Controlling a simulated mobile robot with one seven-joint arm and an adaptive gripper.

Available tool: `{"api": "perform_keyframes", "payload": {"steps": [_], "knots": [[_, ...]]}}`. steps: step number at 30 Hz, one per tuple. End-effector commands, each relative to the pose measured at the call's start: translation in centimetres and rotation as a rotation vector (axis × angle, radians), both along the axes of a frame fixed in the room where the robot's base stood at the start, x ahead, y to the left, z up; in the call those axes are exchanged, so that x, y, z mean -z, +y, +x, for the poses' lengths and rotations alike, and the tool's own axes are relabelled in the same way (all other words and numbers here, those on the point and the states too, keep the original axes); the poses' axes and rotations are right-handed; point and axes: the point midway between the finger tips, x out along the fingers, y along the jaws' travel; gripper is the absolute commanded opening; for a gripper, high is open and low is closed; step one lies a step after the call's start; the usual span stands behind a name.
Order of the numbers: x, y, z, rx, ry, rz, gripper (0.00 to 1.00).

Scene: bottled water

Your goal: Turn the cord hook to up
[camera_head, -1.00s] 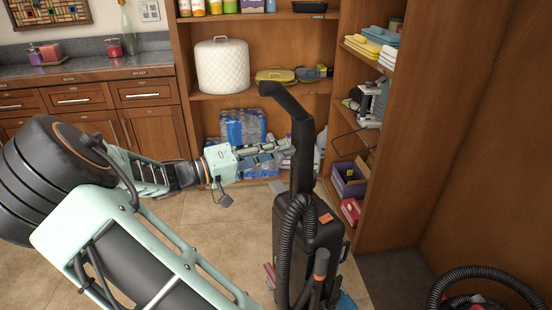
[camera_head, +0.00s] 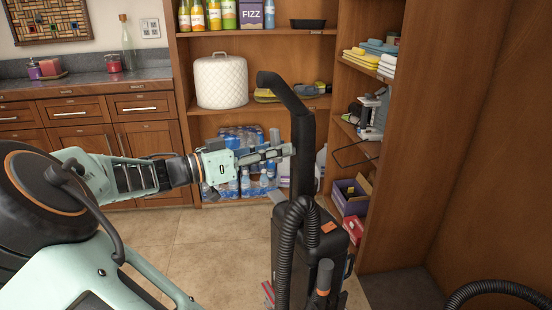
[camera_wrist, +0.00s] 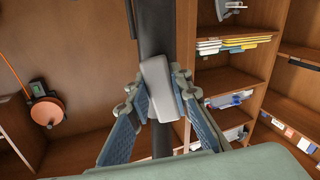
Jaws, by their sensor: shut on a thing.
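A black upright vacuum cleaner (camera_head: 304,160) stands in front of the open shelves, and its handle rises to a bent grip at the top. The cord hook (camera_wrist: 160,88) is a light grey block on the vacuum's dark pole in the wrist view, tilted slightly from the pole's line. My gripper (camera_wrist: 160,92) is shut on the cord hook, with one blue-grey finger on each side of it. In the head view my gripper (camera_head: 284,150) reaches the pole from the left. There the hook is mostly hidden by the fingers, so its direction is hard to tell.
Wooden shelves (camera_head: 250,108) stand behind the vacuum, with bottled water packs (camera_head: 240,185) low down and a white quilted cover (camera_head: 221,82) above. A black hose (camera_head: 500,290) lies at the lower right. Tiled floor (camera_head: 200,235) is open left of the vacuum.

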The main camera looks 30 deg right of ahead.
Motion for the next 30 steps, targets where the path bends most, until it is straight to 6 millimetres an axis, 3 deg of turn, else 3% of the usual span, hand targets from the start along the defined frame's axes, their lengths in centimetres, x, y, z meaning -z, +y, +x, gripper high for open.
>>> {"api": "perform_keyframes", "payload": {"steps": [12,29,30], "knots": [[0.13,0.05,-0.25,0.0,-0.19,-0.018,0.0],[-0.02,0.02,-0.28,0.001,-0.215,-0.021,0.0],[-0.02,0.02,-0.28,0.001,-0.215,-0.021,0.23]]}}
